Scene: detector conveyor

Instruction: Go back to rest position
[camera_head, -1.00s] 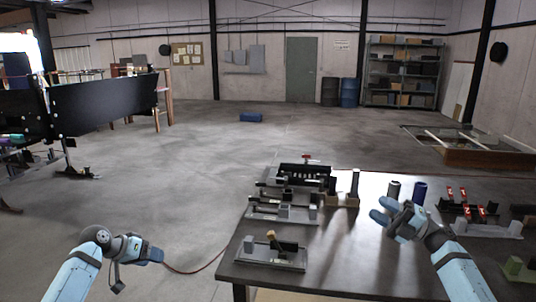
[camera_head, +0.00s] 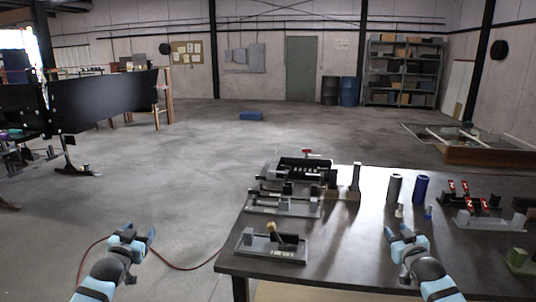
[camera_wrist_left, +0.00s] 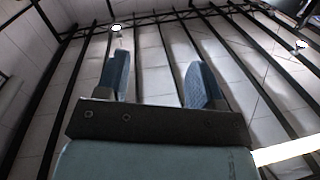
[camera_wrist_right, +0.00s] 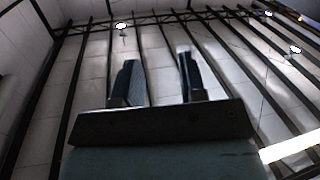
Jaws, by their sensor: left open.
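My left gripper (camera_head: 139,234) is at the lower left of the head view, over the floor and left of the table. In the left wrist view (camera_wrist_left: 160,80) its two blue fingers stand wide apart with nothing between them. My right gripper (camera_head: 414,212) is in front of the table's right half in the head view. In the right wrist view (camera_wrist_right: 160,80) its fingers are apart, with a narrower gap, and empty. Both wrist views face the ceiling beams and lamps, so both grippers point upward.
The dark table (camera_head: 345,235) holds fixtures on its left, including one with a wooden-handled lever (camera_head: 275,236). A grey cylinder (camera_head: 393,188) and a blue cylinder (camera_head: 420,189) stand behind my right gripper. Red-handled clamps (camera_head: 466,195) are at right.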

